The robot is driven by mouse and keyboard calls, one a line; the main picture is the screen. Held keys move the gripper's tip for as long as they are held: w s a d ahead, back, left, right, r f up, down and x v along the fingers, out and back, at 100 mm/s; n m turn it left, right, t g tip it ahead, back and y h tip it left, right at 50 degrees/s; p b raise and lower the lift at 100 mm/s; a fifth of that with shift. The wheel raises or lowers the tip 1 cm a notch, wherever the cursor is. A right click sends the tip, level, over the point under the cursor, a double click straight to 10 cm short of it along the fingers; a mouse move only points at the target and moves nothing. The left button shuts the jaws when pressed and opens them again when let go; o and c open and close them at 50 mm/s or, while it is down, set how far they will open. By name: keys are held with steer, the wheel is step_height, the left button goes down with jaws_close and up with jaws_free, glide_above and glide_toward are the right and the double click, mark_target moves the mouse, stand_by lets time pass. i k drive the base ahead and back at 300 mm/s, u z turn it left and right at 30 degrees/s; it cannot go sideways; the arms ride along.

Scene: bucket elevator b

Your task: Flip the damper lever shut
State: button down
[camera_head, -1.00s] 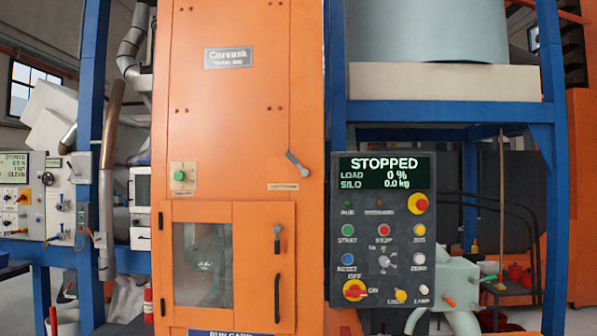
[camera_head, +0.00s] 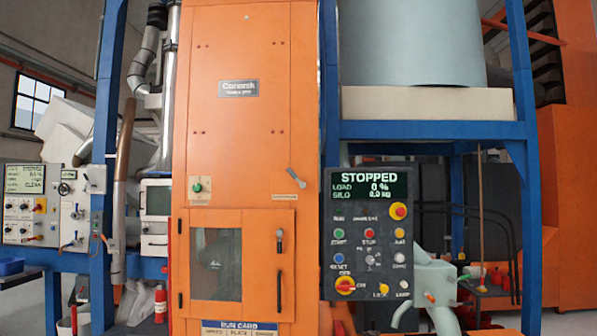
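A small grey lever (camera_head: 296,178) is mounted on the right side of the tall orange cabinet (camera_head: 240,130). It slants from upper left to lower right. A small pale label (camera_head: 285,197) sits just below it, too blurred to read; I take this lever to be the damper lever. My gripper is not in view, so whether it is open or shut does not show. Nothing touches or covers the lever.
Below the lever is a windowed door (camera_head: 216,265) with a dark handle (camera_head: 278,290). To the right, a dark control panel (camera_head: 367,235) reads STOPPED, load 0 %. A blue frame post (camera_head: 328,90) stands beside the cabinet. A pale green machine (camera_head: 432,280) stands lower right.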

mark_target(301, 185)
steer(key=i, duration=1.1)
steer(key=u, duration=0.6)
